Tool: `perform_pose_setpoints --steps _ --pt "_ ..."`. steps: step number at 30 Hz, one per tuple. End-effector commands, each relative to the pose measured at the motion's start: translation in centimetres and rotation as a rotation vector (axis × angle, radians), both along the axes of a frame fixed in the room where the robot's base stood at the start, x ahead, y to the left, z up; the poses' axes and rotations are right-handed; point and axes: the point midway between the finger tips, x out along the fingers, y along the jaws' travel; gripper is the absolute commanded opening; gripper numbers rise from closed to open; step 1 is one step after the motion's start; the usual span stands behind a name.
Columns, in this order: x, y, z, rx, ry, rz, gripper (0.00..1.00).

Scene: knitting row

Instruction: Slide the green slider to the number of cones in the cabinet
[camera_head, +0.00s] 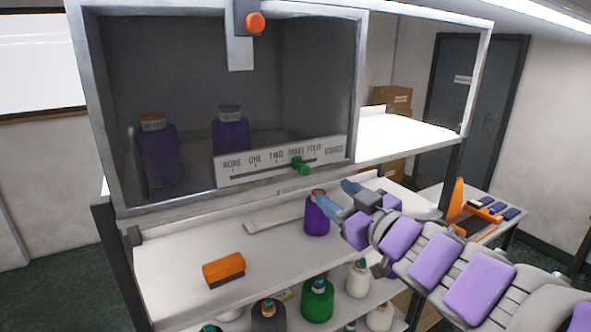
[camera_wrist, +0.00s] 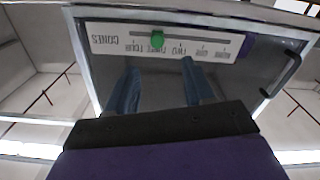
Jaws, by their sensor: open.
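The cabinet (camera_head: 97,100) has a dark see-through front, with two purple cones (camera_head: 160,160) (camera_head: 231,137) visible inside. A white scale on its lower front reads NONE, ONE, TWO, THREE, FOUR, CONES. The green slider (camera_head: 300,166) stands at THREE. The wrist view shows the scale upside down, with the green slider (camera_wrist: 157,41) by THREE. My gripper (camera_head: 338,194) is open and empty, with blue fingers, below and slightly right of the slider and apart from it. In the wrist view my gripper (camera_wrist: 161,78) has its fingers spread below the scale, the slider lying beyond the gap.
An orange knob (camera_head: 255,22) sits on a latch at the cabinet top. Another purple cone (camera_head: 316,216) stands on the shelf under the cabinet, close to my gripper. An orange block (camera_head: 223,269) lies on that shelf. Several cones stand lower down. A side table (camera_head: 480,225) is at right.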

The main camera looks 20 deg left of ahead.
Motion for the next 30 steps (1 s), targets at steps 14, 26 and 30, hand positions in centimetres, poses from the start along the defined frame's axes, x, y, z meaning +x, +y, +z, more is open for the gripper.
perform_pose_setpoints --steps 14,26,30 --pt "5.2 9.4 -0.6 -0.02 -0.001 0.003 0.52" --pt "8.4 10.1 0.1 -0.002 -0.003 -0.002 0.52" --pt "8.7 10.6 0.1 -0.002 -0.003 -0.002 0.52"
